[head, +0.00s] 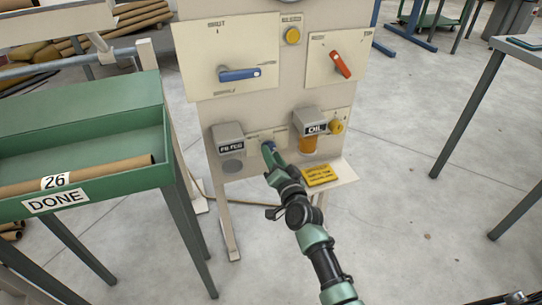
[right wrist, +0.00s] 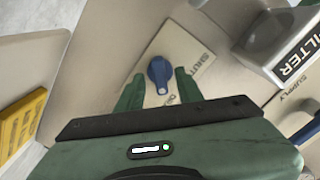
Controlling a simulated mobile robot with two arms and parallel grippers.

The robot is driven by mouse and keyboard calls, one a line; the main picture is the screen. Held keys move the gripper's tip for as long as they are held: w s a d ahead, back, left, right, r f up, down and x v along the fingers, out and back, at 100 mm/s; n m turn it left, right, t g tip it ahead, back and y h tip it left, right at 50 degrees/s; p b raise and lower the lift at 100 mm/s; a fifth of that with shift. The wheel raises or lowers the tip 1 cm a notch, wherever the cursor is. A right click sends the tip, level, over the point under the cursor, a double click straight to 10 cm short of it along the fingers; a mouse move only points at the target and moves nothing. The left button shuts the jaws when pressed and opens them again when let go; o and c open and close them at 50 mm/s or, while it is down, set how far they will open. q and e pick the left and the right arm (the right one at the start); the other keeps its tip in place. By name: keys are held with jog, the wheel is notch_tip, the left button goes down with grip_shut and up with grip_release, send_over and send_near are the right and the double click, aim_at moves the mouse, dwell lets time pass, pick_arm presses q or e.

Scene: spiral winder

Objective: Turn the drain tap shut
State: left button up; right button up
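The drain tap is a small blue knob with a narrow pointer end (right wrist: 159,70) on a cream plate (right wrist: 178,45). In the right wrist view its pointer end faces down the picture, toward my gripper. SHUT is printed to its right, and another label lower down is partly hidden by a finger. My right gripper (right wrist: 159,80) is open, one green finger on each side of the pointer end, with gaps visible. In the head view the gripper (head: 270,154) is at the panel's lower middle and mostly covers the tap (head: 268,146). My left gripper is not in view.
The panel also carries a large blue lever (head: 240,74), a red lever (head: 342,64) and a yellow button (head: 292,36). A grey filter box (head: 228,134) and an oil unit (head: 308,122) flank the tap. A green tray table (head: 100,190) stands left.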

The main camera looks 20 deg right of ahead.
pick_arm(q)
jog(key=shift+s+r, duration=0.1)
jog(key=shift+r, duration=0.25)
pick_arm(e)
jog(key=shift+w, duration=0.7)
grip_shut()
